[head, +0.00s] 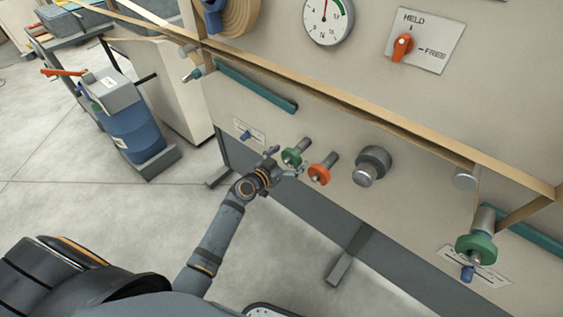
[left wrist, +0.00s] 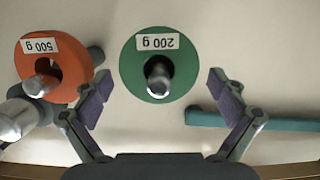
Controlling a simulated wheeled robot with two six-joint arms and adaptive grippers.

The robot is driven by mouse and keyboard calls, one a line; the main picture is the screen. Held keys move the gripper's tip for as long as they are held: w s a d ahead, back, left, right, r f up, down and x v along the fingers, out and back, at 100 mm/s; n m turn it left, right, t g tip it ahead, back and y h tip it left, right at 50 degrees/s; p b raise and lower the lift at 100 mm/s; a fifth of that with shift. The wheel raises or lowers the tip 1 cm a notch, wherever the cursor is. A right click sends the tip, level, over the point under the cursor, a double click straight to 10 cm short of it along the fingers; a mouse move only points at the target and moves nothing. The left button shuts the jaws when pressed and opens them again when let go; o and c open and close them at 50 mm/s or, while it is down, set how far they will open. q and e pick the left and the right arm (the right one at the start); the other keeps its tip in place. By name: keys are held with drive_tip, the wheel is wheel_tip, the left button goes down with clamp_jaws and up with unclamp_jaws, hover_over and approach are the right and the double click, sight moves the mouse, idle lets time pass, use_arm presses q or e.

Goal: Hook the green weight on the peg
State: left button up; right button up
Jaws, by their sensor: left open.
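The green weight (head: 291,157), a ring labelled 200 g (left wrist: 133,75), sits around a metal peg (left wrist: 157,80) on the cream panel. My left gripper (head: 286,161) is open in front of it. In the left wrist view its two fingers stand apart, one on each side below the green weight, not touching it. An orange weight (head: 319,174), labelled 500 g (left wrist: 75,68), hangs on a neighbouring peg. Another round green piece (head: 476,249) is on a metal post at the lower right, with a blue tip (head: 467,273) below it. My right gripper is not seen.
A silver knob (head: 370,166) is right of the orange weight. A small blue peg (head: 246,135) with a label is to the left. A teal bar (head: 256,86) and a tan band (head: 345,101) cross above.

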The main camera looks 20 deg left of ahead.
use_arm(q)
drive_tip(key=v, duration=1)
drive_tip(key=shift+s, duration=0.2)
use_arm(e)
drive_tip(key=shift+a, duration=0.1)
use_arm(q)
drive_tip(key=s+a+f+n+g+y+p, duration=0.1)
drive_tip(key=s+a+f+g+y+p, duration=0.15)
drive_tip(key=s+f, duration=0.4)
drive_tip(key=s+a+f+n+g+y+p, duration=0.1)
drive_tip(key=s+a+f+g+p, duration=0.2)
drive_tip(key=f, duration=0.6)
drive_tip(key=s+a+f+n+g+y+p, duration=0.1)
drive_tip(key=s+a+f+g+p, duration=0.15)
drive_tip(key=s+f+p, duration=0.4)
drive_tip(key=s+f+g+y+p, duration=0.1)
drive_tip(key=s+f, duration=0.3)
drive_tip(key=s, duration=0.8)
drive_tip(key=s+f+g+p, duration=0.2)
drive_tip(key=s+f+g, duration=0.2)
drive_tip(key=s, duration=0.8)
drive_tip(key=shift+f+y+p, duration=0.35)
drive_tip(key=shift+f, duration=0.35)
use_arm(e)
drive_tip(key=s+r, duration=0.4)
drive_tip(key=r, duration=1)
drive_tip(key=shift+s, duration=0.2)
use_arm(q)
drive_tip(key=shift+a, duration=0.15)
